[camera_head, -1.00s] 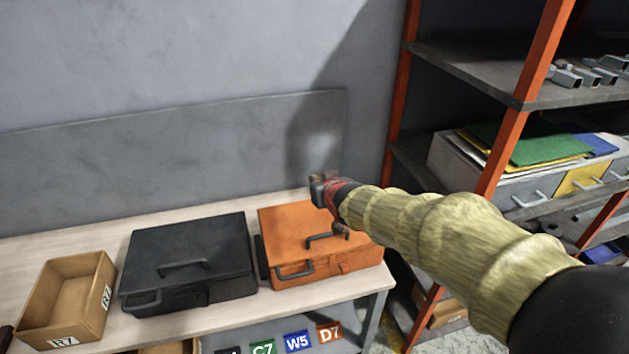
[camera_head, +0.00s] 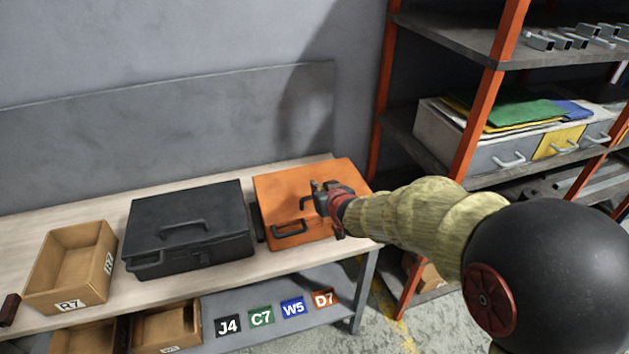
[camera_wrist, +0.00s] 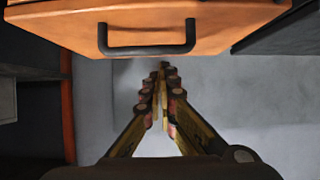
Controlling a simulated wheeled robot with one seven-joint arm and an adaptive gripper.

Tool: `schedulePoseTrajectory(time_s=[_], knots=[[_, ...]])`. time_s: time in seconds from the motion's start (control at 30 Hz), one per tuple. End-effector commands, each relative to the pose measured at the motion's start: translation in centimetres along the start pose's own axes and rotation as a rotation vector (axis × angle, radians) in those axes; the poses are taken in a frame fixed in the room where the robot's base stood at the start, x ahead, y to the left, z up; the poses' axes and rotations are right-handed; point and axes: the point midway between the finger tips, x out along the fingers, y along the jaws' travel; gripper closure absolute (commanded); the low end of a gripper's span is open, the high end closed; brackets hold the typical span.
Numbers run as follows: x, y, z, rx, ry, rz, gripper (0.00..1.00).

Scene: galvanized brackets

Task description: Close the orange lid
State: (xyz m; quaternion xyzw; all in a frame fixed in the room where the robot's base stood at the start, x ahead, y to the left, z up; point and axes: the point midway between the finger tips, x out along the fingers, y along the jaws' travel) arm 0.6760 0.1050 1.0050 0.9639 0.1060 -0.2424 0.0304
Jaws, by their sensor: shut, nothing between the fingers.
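The orange case with its orange lid (camera_head: 280,185) sits at the right end of the workbench. The lid looks flat or nearly flat; I cannot tell whether it is fully down. A black handle (camera_head: 290,229) is on its front, and another handle on top is partly hidden by my gripper. My gripper (camera_head: 316,191) appears over the middle of the lid, its fingers together with nothing between them. In the wrist view the shut fingertips (camera_wrist: 162,68) point past an orange panel (camera_wrist: 230,20) with a black handle. Contact cannot be told.
A black case (camera_head: 190,215) stands close to the left of the orange one. An open cardboard bin (camera_head: 75,265) stands farther left on the workbench (camera_head: 30,217). A shelving rack with orange posts (camera_head: 475,120) stands to the right. The grey wall is behind.

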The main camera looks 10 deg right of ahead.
Motion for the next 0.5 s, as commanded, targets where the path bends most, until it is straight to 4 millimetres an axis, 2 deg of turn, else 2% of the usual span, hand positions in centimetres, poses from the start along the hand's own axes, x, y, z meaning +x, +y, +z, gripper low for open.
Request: schedulePoseTrajectory(time_s=[0.03, 0.2, 0.5], knots=[[0.2, 0.0, 0.9, 0.0, 0.0, 0.0, 1.0], [0.5, 0.0, 2.6, 0.0, 0.002, 0.0, 1.0], [0.7, 0.0, 3.8, 0.0, 0.002, 0.0, 1.0]])
